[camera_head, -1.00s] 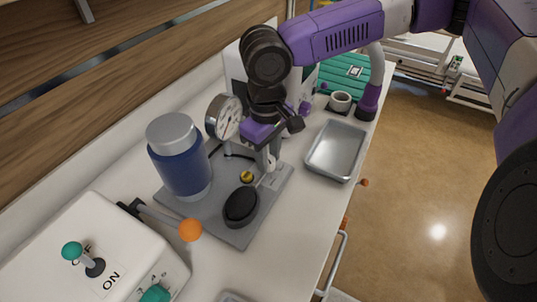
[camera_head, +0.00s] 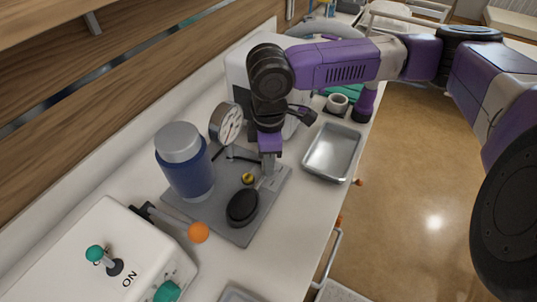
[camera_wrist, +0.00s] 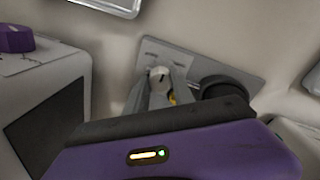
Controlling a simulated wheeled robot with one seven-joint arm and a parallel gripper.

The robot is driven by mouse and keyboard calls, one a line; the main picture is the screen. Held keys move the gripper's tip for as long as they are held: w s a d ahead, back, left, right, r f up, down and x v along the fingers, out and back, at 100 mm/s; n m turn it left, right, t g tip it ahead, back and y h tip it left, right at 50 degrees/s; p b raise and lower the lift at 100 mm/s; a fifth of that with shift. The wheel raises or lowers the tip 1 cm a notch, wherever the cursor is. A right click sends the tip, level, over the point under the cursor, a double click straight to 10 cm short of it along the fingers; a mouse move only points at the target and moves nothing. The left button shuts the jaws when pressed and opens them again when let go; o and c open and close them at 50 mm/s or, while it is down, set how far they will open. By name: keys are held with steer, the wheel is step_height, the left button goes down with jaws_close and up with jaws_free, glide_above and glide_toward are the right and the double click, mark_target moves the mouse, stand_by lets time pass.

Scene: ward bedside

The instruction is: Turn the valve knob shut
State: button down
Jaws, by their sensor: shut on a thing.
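The valve knob (camera_wrist: 159,76) is a small pale grey knob with a dark mark, on the grey base plate (camera_wrist: 190,62) in the wrist view. My gripper (camera_wrist: 160,84) is shut on it, with one finger on each side. In the head view my gripper (camera_head: 268,168) points down at the right part of the plate (camera_head: 225,222), and the knob is mostly hidden by the fingers. A black rounded knob (camera_head: 242,206) and a small yellow part (camera_head: 248,178) stand close by on the same plate.
A blue canister with a grey lid (camera_head: 184,165) and a dial gauge (camera_head: 227,123) stand left of my gripper. A metal tray (camera_head: 333,152) lies to the right. A white switch box (camera_head: 95,262) and an orange-ended lever (camera_head: 198,232) are in front.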

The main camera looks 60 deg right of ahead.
steer(key=n, duration=0.4)
steer(key=shift+n, duration=0.4)
steer(key=n, duration=0.4)
steer(key=shift+n, duration=0.3)
steer(key=c, duration=1.1)
jaws_free()
steer(key=shift+s+r, duration=0.15)
steer(key=shift+r, duration=3.8)
